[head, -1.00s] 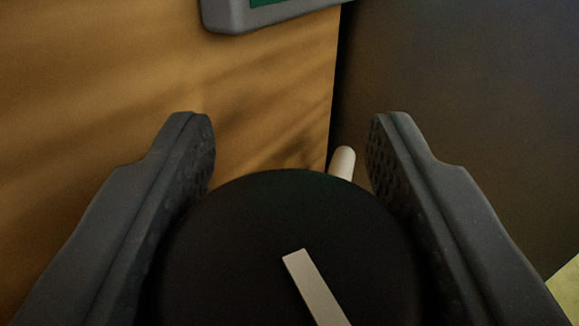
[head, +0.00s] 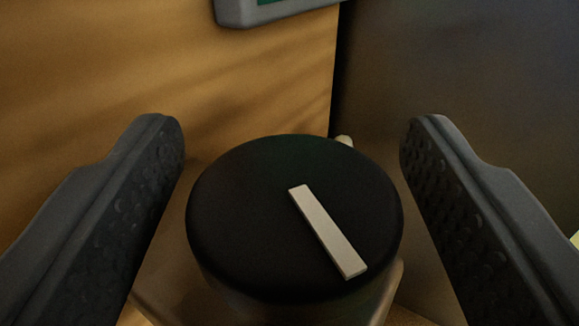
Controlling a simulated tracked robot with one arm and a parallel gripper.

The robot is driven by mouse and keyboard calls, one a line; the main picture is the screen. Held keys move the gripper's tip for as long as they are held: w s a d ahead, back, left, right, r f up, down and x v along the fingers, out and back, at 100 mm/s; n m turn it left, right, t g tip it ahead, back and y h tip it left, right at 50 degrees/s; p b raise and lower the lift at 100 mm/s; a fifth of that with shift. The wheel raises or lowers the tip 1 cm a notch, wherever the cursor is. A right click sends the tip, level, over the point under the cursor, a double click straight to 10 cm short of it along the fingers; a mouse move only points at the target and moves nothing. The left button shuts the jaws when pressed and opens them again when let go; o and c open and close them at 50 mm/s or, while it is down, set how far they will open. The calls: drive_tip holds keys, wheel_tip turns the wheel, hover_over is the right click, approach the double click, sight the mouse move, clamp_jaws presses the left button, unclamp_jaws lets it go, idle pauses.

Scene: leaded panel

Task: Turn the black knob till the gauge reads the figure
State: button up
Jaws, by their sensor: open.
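The black knob (head: 250,210) is round, with a pale pointer bar (head: 328,232) slanting from upper left to lower right across its top. My gripper (head: 292,140) is open, with one dark finger on each side of the knob. A gap shows between each finger and the knob, so neither touches it in this view. At the top, only the bottom edge of a grey-framed unit with a green face (head: 270,12) is in view. I cannot tell whether it is the gauge, and no reading shows.
A tan wood-like panel (head: 90,80) stands behind the knob on the left, and a dark grey surface (head: 460,80) is on the right. A small pale peg (head: 344,140) shows just behind the knob, mostly hidden. A brownish base lies beneath the knob.

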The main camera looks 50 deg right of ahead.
drive_tip(key=b+v, duration=0.1)
drive_tip(key=v, duration=1.1)
drive_tip(key=s+d+r+n+y, duration=0.2)
drive_tip(key=s+d+r, duration=0.3)
drive_tip(key=r, duration=0.2)
drive_tip(key=s+d+r+n+y, duration=0.1)
drive_tip(key=s+d+r+n, duration=0.25)
drive_tip(key=d+r, duration=0.2)
drive_tip(key=s+a+n+t+y, duration=0.1)
drive_tip(key=s+n+t+y, duration=0.1)
drive_tip(key=s+y, duration=0.3)
drive_tip(key=s+a+r+n+t+y, duration=0.1)
drive_tip(key=s+n+t+y, duration=0.1)
drive_tip(key=s+y, duration=0.4)
drive_tip(key=s, duration=0.3)
drive_tip(key=shift+s+a+n, duration=0.35)
drive_tip(key=shift+s, duration=0.05)
idle(2.2)
